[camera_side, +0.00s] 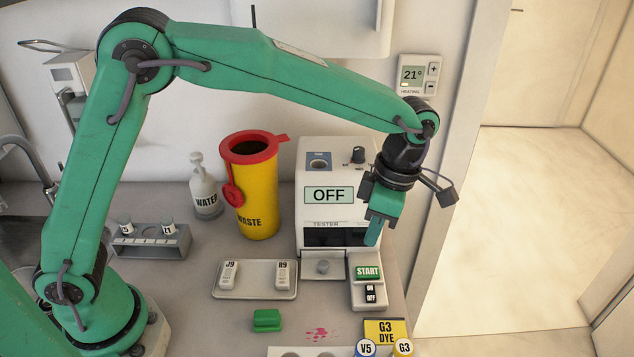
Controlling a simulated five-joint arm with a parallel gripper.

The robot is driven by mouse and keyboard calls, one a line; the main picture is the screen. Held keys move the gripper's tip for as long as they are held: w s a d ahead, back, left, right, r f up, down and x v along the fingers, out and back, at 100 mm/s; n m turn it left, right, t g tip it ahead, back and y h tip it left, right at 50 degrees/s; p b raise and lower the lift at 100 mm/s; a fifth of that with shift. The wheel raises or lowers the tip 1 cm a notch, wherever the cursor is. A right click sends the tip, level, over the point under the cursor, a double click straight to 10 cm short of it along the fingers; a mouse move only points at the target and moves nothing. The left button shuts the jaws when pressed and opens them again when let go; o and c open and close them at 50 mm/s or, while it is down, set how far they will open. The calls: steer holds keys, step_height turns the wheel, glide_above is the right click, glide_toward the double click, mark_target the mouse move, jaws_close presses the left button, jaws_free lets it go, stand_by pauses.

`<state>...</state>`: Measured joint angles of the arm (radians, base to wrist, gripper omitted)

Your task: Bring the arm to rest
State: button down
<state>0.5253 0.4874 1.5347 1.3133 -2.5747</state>
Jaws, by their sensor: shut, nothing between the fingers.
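My gripper (373,240) is shut and empty. It points down in front of the right side of the white tester (311,176), above the tester's green START button (368,272). A gap shows between the fingertips and the button. The tester's display reads OFF. My green arm is raised and reaches over the counter from the left, with its elbow high at the upper left. My gripper hides part of the tester's right front edge.
A yellow WASTE bin (259,208), a WATER bottle (205,192) and a grey vial rack (151,246) stand left. A tray (254,291) holds two labelled pieces. The counter ends at right.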

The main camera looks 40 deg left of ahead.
steer(key=s+a+r+m+t+h, duration=0.1)
steer(key=s+a+r+m+t, duration=0.15)
steer(key=a+r+m, duration=0.35)
steer(key=s+a+r+m+t, duration=0.1)
steer(key=s+a+r+m, duration=0.35)
steer(key=a, duration=0.35)
steer(key=s+a+f+m+t, duration=0.1)
steer(key=s+a+m+t, duration=0.3)
steer(key=s+a+m, duration=0.5)
steer(key=s+m, duration=0.1)
steer(key=m, duration=0.3)
steer(key=shift+s+a+f, duration=0.15)
steer(key=shift+s, duration=0.25)
